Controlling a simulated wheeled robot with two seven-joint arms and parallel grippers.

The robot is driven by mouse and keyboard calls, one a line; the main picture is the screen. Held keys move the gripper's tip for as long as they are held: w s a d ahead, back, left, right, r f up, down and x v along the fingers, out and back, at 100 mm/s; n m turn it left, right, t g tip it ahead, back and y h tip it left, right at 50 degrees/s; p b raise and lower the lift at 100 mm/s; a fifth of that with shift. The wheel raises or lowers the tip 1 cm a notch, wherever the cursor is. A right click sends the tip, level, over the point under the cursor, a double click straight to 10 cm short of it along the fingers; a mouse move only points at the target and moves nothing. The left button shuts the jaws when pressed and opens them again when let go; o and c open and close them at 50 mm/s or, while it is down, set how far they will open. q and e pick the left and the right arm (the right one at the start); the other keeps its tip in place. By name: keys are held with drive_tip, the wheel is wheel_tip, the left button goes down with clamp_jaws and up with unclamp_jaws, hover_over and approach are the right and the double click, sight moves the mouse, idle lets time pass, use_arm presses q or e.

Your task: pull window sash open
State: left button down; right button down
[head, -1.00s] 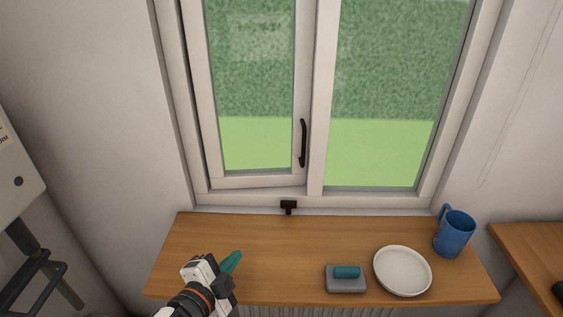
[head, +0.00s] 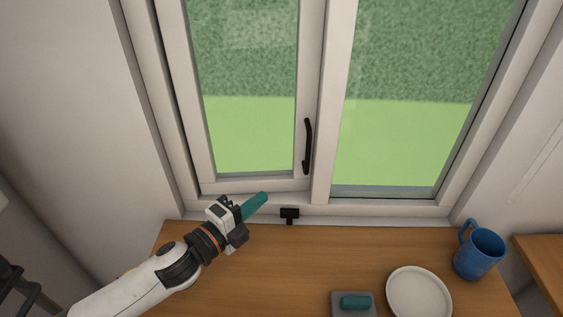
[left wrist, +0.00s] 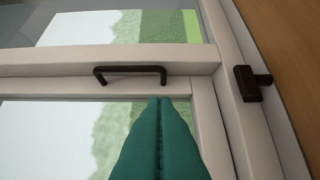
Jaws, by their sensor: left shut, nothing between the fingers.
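The window sash (head: 205,130) is the left white-framed pane, and it stands slightly ajar in its frame. Its dark handle (head: 307,146) is upright on the sash's right stile; it also shows in the left wrist view (left wrist: 130,69). A small black catch (head: 289,214) sits on the sill below, and it shows at the right of the left wrist view (left wrist: 248,84). My left gripper (head: 264,196) has teal fingers, shut and empty, below and left of the handle and apart from it. In the left wrist view the fingertips (left wrist: 160,100) point toward the handle. My right gripper is not in view.
The wooden bench top (head: 235,280) runs under the window. A grey block with a teal top (head: 354,303), a white plate (head: 418,294) and a blue mug (head: 478,250) stand at its right. A second wooden surface (head: 540,262) is at the far right.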

sight(293, 160)
use_arm(q)
drive_tip(key=p+x, duration=0.1)
drive_tip(key=x, duration=0.2)
drive_tip(key=a+p+x, duration=0.1)
drive_tip(key=x, duration=0.3)
drive_tip(key=w+p+x, duration=0.1)
drive_tip(key=x, duration=0.2)
drive_tip(key=shift+w+r+p, duration=0.15)
drive_tip(key=shift+w+p, duration=0.1)
drive_tip(key=shift+p, duration=0.05)
drive_tip(key=shift+w+a, duration=0.2)
drive_tip(key=shift+w, duration=0.35)
drive_tip(key=shift+d, duration=0.1)
